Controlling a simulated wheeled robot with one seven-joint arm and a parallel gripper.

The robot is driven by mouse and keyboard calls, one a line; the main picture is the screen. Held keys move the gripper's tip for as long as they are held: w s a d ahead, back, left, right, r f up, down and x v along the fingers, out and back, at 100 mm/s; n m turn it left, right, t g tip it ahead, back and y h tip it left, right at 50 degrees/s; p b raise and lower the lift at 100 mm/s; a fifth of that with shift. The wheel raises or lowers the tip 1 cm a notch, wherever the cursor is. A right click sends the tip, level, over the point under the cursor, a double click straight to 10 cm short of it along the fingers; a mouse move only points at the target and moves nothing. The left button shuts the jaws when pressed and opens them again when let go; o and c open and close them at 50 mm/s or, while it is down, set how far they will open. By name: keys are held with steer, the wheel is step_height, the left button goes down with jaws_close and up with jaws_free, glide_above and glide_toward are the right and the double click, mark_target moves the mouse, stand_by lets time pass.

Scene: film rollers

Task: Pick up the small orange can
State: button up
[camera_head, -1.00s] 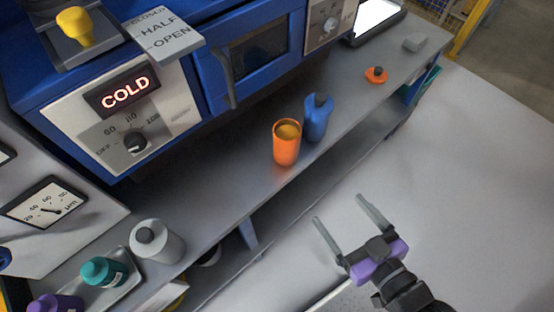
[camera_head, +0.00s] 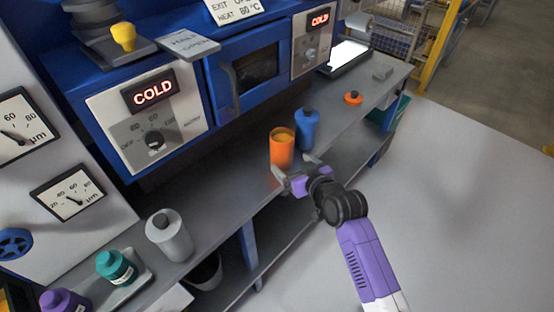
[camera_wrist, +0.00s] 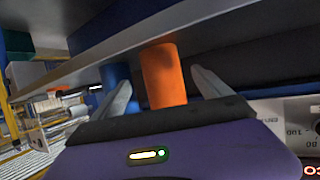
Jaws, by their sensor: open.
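The small orange can (camera_head: 282,147) stands upright on the grey shelf in front of the blue machine, with a yellowish top. My gripper (camera_head: 294,168) is at the shelf's front edge, just in front of the can, and partly overlaps its lower part in the head view. In the wrist view the can (camera_wrist: 163,76) shows between the two open fingers of my gripper (camera_wrist: 165,88), nearer the middle. The fingers hold nothing. I cannot tell whether the can's lower part is within reach of the fingertips.
A blue bottle (camera_head: 306,129) stands close to the right of the can. An orange-red small item (camera_head: 353,98) lies farther right. A white-grey bottle (camera_head: 169,235) and a tray with a teal bottle (camera_head: 116,266) are at left. A purple bottle (camera_head: 64,302) stands lower left.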

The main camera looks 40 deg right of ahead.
mark_target(282, 156)
steer(key=shift+p+x, duration=0.5)
steer(key=shift+x, duration=3.3)
steer(key=shift+a, duration=0.15)
jaws_close()
